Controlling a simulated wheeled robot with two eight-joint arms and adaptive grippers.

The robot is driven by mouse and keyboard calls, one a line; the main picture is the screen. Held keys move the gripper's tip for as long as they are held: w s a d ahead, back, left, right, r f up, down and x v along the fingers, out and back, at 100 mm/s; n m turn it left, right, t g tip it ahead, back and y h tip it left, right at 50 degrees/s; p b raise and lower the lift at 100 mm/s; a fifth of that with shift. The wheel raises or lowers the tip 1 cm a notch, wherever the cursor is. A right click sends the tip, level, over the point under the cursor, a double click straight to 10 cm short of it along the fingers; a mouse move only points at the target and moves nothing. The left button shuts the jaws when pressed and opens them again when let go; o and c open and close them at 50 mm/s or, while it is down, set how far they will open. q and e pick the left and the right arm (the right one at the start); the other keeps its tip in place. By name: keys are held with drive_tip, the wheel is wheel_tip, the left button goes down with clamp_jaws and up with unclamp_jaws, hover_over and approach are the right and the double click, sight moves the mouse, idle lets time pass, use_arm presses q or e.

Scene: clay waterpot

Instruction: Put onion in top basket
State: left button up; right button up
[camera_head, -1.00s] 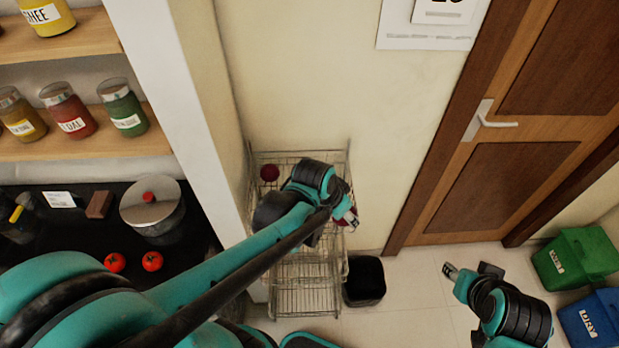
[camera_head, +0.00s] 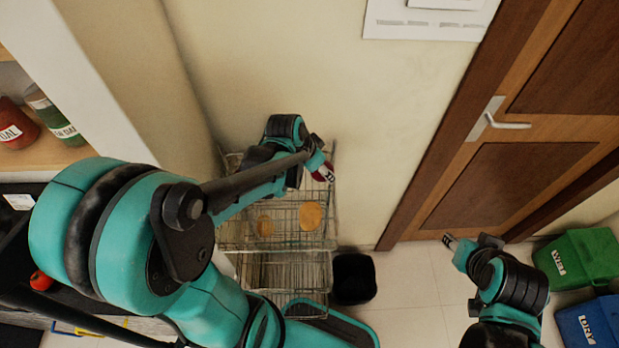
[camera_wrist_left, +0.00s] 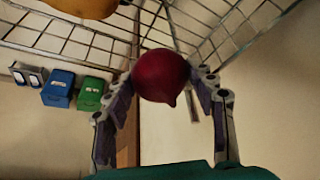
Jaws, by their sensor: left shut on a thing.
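The onion (camera_wrist_left: 162,76) is dark red and round. In the left wrist view it sits between the two fingers of my left gripper (camera_wrist_left: 163,92), which is shut on it. In the head view my left gripper (camera_head: 322,172) is at the right side of the wire rack's upper part, with a bit of dark red showing at its fingers. The top basket (camera_head: 331,158) is largely covered by my left arm. I cannot tell whether the onion is inside its rim. My right gripper (camera_head: 449,241) is off to the right, away from the rack; its fingers are too small to read.
Below the top basket, a wire tier holds two orange-brown round items (camera_head: 310,215). A lower wire tier (camera_head: 285,270) looks empty. A black bin (camera_head: 353,278) stands beside the rack. Green (camera_head: 585,256) and blue (camera_head: 592,325) bins stand right. The wall is close behind.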

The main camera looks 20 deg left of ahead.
use_arm(q)
drive_tip(key=a+f, duration=0.1)
drive_tip(key=w+a+f, duration=0.1)
drive_tip(key=a, duration=0.1)
drive_tip(key=shift+b, duration=0.3)
wheel_tip(320, 180, down, 4)
drive_tip(key=shift+b, duration=0.9)
drive_tip(key=shift+r, duration=0.1)
drive_tip(key=o, duration=1.2)
drive_tip(key=shift+f, duration=0.2)
drive_tip(key=shift+r, duration=0.15)
